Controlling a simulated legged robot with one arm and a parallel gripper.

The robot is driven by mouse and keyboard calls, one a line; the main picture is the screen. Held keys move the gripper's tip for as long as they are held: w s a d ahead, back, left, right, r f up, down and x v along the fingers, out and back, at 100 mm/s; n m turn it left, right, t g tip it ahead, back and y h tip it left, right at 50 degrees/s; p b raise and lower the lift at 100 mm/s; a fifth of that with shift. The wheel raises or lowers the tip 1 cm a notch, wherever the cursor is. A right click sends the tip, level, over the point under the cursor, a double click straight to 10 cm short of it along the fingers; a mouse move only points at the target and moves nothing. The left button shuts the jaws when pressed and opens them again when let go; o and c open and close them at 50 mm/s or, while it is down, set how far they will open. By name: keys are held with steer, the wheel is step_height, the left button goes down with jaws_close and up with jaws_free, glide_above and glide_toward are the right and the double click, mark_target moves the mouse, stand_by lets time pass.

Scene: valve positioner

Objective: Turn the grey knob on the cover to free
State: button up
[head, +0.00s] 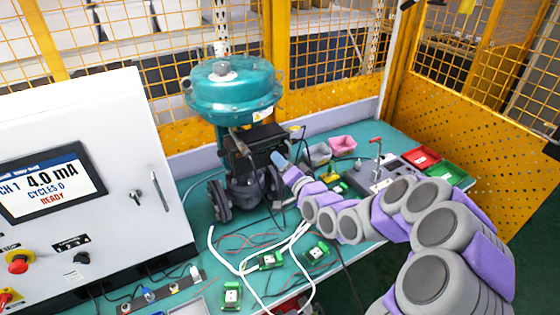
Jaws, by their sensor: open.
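The dark positioner box (250,136) is mounted on the valve under the teal actuator (232,88). Its cover faces partly away from the camera and is partly blocked by my arm. The grey knob on the cover cannot be made out in this view. My gripper (279,159) is at the end of my purple and grey arm, at the right side of the positioner, close to it. The gripper is small here; it is open, and I cannot tell whether it touches the knob or the cover.
A white control cabinet (90,170) with a screen reading 4.0 mA stands on the left. Loose cables and green terminal blocks (317,252) lie on the teal table in front. Pink (343,145), red (421,158) and green (447,173) trays sit at right. Yellow mesh fencing (325,50) closes the back.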

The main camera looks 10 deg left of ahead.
steer(key=shift+s+a, duration=0.25)
steer(key=shift+a, duration=0.6)
steer(key=shift+w+d+f, duration=0.1)
steer(key=shift+w+d, duration=0.1)
steer(key=shift+d, duration=0.2)
steer(key=c, duration=0.3)
steer(key=shift+d, duration=0.3)
steer(key=shift+c, duration=0.7)
steer(key=c, duration=0.3)
steer(key=shift+s+a, duration=0.1)
steer(key=shift+a, duration=0.05)
jaws_close()
